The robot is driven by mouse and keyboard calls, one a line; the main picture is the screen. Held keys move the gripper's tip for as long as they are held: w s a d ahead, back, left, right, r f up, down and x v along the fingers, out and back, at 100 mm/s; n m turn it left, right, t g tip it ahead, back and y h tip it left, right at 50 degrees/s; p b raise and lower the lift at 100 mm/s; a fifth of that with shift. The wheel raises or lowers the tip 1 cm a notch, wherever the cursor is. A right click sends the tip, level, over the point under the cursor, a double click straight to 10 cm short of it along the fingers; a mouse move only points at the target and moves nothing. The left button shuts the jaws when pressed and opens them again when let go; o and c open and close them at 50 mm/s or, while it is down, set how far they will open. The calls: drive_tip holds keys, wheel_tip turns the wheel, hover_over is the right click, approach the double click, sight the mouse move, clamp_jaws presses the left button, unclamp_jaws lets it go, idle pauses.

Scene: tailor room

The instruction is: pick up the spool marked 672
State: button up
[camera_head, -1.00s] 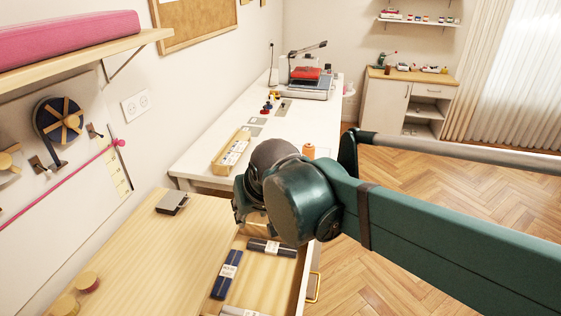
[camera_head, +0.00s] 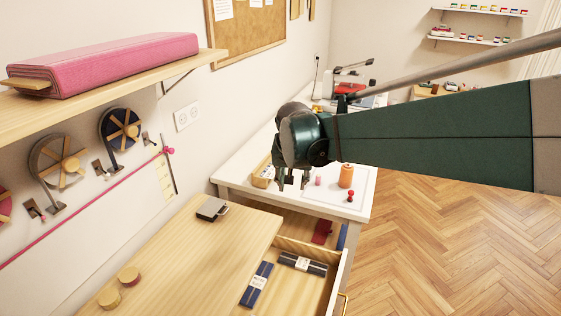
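No marking 672 is readable in any view, so I cannot tell which spool bears it. An orange spool (camera_head: 346,176) stands upright on the white table. A smaller pink spool-like piece (camera_head: 318,180) stands left of it. My gripper (camera_head: 291,184) points down over the white table, left of both, with its fingers apart and nothing visible between them. My arm's end hides part of the table behind it.
A wooden worktop (camera_head: 190,250) is in front, with two round wooden-topped pieces and a dark metal block (camera_head: 212,208). An open drawer (camera_head: 322,292) holds dark labelled rolls. A small red piece (camera_head: 350,195) is near the orange spool. A pink-loaded shelf (camera_head: 110,85) overhangs at left.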

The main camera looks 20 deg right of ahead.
drive_tip(key=w+d+f+m+g+h+p, duration=0.15)
drive_tip(key=w+d+f+m+p, duration=0.25)
drive_tip(key=w+d, duration=0.85)
drive_tip(key=m+g+p, duration=0.2)
drive_tip(key=m+p, duration=0.2)
approach(318, 175)
wheel_tip(318, 175, down, 3)
drive_tip(key=shift+s+f+h, duration=0.1)
drive_tip(key=shift+h, duration=0.15)
drive_tip(key=shift+d+f, duration=0.1)
drive_tip(key=shift+x, duration=1.2)
drive_tip(key=shift+x, duration=2.6)
drive_tip(key=shift+d, duration=0.1)
